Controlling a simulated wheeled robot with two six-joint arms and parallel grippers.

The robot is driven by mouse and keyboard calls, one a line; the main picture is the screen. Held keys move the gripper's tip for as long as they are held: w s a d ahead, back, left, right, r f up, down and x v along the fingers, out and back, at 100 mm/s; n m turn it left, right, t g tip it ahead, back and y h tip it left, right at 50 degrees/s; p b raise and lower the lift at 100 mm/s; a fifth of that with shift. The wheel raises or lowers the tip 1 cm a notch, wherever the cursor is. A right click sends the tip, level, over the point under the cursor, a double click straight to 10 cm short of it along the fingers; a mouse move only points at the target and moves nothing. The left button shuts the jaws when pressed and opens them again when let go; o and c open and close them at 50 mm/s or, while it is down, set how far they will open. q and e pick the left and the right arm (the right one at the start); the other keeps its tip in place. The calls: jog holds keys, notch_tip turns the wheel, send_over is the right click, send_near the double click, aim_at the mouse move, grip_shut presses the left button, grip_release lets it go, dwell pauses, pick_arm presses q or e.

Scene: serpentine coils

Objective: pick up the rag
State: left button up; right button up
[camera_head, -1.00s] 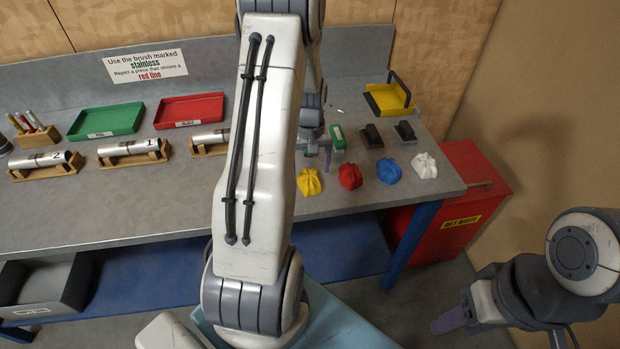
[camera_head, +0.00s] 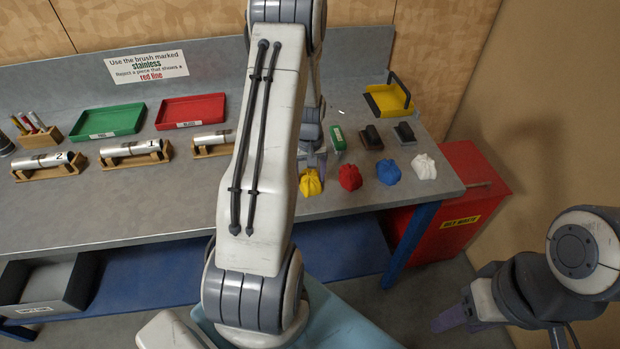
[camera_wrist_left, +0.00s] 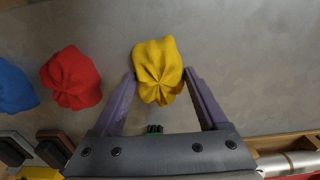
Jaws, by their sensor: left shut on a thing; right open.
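A yellow rag (camera_head: 311,183), bunched up, is on the grey bench near its front edge. My left gripper (camera_head: 313,168) is at it, partly hidden behind my arm in the head view. In the left wrist view the two purple fingers stand on either side of the yellow rag (camera_wrist_left: 158,85), shut on it. To its right in the head view are a red rag (camera_head: 350,177), a blue rag (camera_head: 389,172) and a white rag (camera_head: 423,167). My right gripper (camera_head: 452,320) is open and empty, low at the right, away from the bench.
A yellow tray (camera_head: 388,99) stands at the back right. Metal cylinders on wooden stands and green (camera_head: 108,121) and red trays (camera_head: 190,110) are at the left. A red bin (camera_head: 462,200) stands beside the bench.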

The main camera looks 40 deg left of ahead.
aim_at(310, 175)
pick_arm(q)
jog(key=shift+r, duration=0.5)
notch_tip(310, 175, up, 3)
jog(key=shift+w+f+b, duration=0.1)
jog(key=shift+b, duration=0.65)
jog(key=s+d+r+b, duration=0.2)
jog(key=s+d+r, duration=0.5)
jog(key=s+d, duration=0.1)
jog(key=shift+s, duration=0.4)
